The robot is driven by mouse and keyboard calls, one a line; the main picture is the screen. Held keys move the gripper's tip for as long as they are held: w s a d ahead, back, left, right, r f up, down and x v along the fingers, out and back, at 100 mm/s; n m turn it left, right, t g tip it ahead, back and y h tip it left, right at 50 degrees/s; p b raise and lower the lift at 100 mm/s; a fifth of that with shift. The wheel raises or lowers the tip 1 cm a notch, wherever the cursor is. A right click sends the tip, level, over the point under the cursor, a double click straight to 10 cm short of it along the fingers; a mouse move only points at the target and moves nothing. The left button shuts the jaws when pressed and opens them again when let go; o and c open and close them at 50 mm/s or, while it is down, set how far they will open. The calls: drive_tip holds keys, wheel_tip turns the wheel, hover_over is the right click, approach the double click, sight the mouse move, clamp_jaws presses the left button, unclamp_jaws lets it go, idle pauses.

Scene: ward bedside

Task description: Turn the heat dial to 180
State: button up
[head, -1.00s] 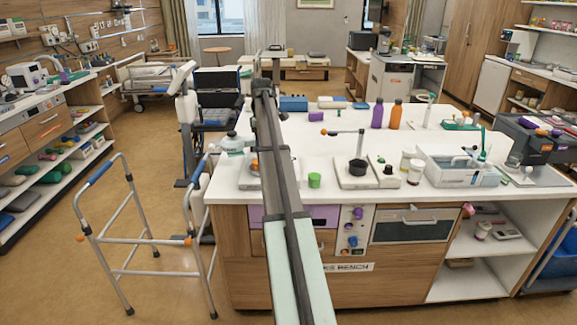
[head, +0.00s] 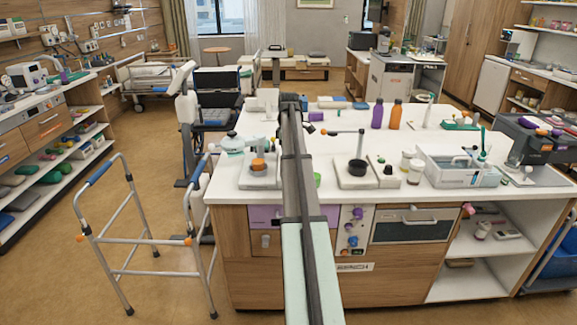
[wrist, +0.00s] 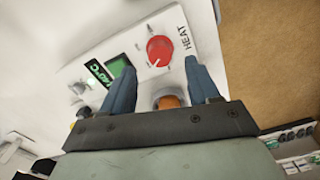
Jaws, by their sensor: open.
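A round red dial (wrist: 160,50) with a white pointer line sits on a pale panel (wrist: 75,75) in the wrist view, beside the word HEAT. A green display (wrist: 115,66) left of it seems to read 140°C. My gripper (wrist: 160,70) is open, its two blue-grey fingers apart and nothing held. The dial shows just beyond the fingertips, roughly centred between them; I see no contact. An orange round part (wrist: 167,102) lies between the fingers, partly hidden by the gripper's base. In the head view my arm hides the gripper, and I cannot make out the dial there.
Purple and orange bottles (head: 395,115) stand farther back. A walker (head: 140,240) stands on the floor at left.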

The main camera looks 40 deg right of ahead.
drive_tip(key=shift+f, duration=2.45)
drive_tip(key=c, duration=1)
drive_tip(key=shift+c, duration=0.2)
